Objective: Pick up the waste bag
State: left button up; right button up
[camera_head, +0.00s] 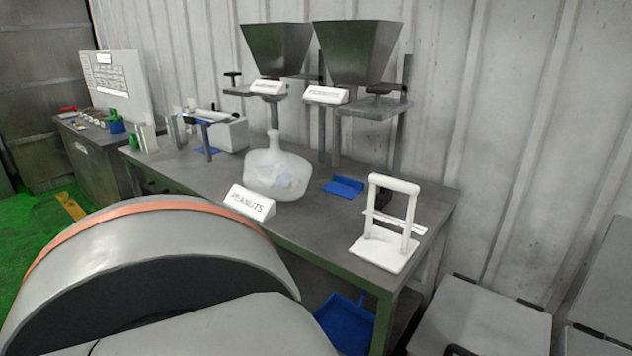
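A pale, translucent bag-like object (276,172) with a narrow, gathered neck stands upright on the dark grey worktable (230,180). It appears to be the waste bag, with some bluish and brownish contents faintly showing through. A white sign reading "PEANUTS" (249,203) stands just in front of it and slightly overlaps its lower left edge. Neither of my grippers is in view, and nothing is seen touching the bag.
Two dark hoppers (358,52) on stands rise behind the bag. A blue scoop (344,187) and a white frame stand (386,248) are to its right. A white box (226,134) is to its left. Grey bins (484,318) stand at lower right.

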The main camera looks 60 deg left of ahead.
aim_at(276, 175)
jog(key=u, duration=2.3)
jog(key=z, duration=0.4)
jog(key=i+j+z, duration=0.15)
jog(key=j+z, duration=0.85)
jog(key=j, duration=0.85)
jog(key=i, duration=0.05)
